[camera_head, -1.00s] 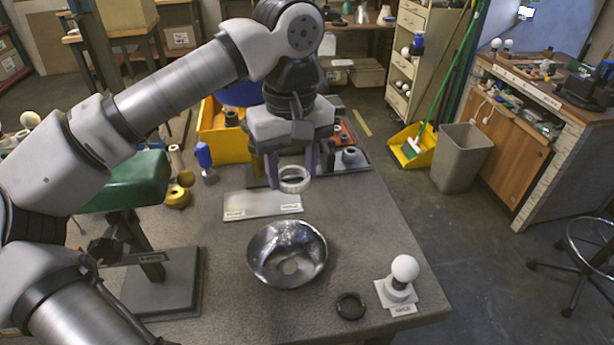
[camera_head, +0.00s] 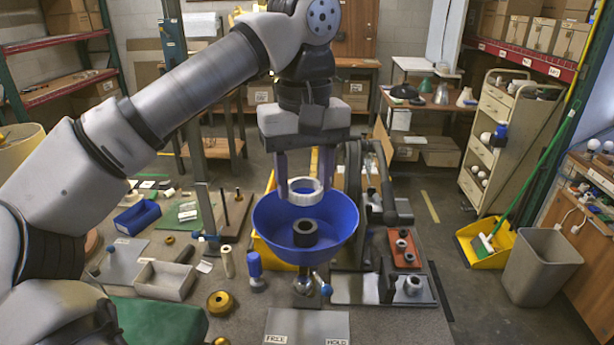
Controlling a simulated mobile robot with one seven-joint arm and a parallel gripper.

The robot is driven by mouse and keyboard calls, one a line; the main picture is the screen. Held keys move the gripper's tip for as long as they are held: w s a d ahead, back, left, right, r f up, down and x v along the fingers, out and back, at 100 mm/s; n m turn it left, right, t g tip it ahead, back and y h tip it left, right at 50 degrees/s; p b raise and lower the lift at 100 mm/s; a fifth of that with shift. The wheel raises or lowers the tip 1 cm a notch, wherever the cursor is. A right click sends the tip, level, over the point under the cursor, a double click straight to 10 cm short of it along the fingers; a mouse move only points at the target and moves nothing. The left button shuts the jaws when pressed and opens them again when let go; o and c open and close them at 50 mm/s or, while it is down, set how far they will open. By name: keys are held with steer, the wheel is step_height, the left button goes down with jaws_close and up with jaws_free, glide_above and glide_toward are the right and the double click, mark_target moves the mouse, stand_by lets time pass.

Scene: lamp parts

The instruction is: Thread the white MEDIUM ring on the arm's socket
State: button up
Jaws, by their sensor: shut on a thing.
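The white ring (camera_head: 306,197) is held between the two fingers of my gripper (camera_head: 305,183), which is shut on it. The ring lies roughly level, with its opening facing up and down. Below it is a wide blue bowl-shaped shade (camera_head: 345,232). A dark, hollow cylinder (camera_head: 305,236), which looks like the socket, stands up in the shade's middle. The ring hangs above the cylinder, nearly in line with it in this view, with a visible gap between them. How well they line up in depth I cannot tell.
A metal joint (camera_head: 304,286) sits under the shade. A plate labelled FREE and HOLD (camera_head: 308,326) lies in front. A blue-topped peg (camera_head: 255,270) and a yellow ring (camera_head: 220,303) are at left. A red tray (camera_head: 404,248) and a dark upright mechanism (camera_head: 358,190) stand at right.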

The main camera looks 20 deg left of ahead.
mark_target(305, 222)
steer(key=shift+w+f, duration=0.15)
steer(key=shift+f, duration=2.3)
steer(key=shift+w+f+b, duration=0.1)
steer(key=shift+f+b, duration=0.85)
steer(key=shift+f, duration=0.35)
steer(key=shift+f+b, duration=0.35)
steer(key=shift+f, duration=0.15)
